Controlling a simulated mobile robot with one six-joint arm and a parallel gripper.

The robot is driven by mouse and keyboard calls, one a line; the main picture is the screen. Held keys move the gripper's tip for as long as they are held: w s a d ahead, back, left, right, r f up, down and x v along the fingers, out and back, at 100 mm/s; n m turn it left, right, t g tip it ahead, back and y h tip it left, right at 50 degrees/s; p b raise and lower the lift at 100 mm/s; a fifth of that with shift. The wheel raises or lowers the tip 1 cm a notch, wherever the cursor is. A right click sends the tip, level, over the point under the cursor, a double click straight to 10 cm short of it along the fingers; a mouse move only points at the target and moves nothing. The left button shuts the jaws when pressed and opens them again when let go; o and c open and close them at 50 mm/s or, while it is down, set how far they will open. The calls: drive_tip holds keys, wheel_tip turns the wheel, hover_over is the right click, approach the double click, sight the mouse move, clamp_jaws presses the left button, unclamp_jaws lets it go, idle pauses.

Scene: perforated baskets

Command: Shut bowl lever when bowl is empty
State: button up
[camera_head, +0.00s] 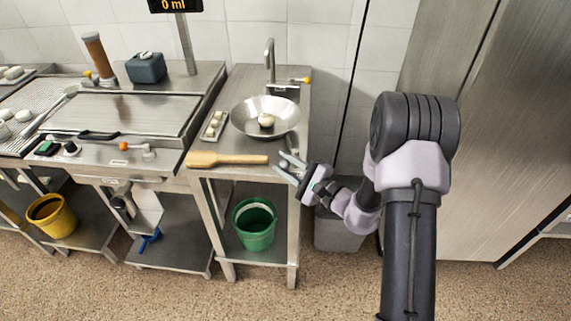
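A wide shallow metal bowl (246,112) sits on the steel counter below the tap. A pale round item (266,120) lies in it, so the bowl is not empty. I cannot tell which is the bowl lever. My gripper (289,165) is at the counter's front right edge, in front of and below the bowl. Its fingers are apart with nothing seen between them.
A wooden paddle (226,159) lies along the counter's front edge. A small tray (214,125) with pale pieces lies left of the bowl. The tap (269,60) rises behind. A green bucket (254,238) stands on the shelf below; a grey bin (338,235) stands right of the counter.

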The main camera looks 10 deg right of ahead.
clamp_jaws()
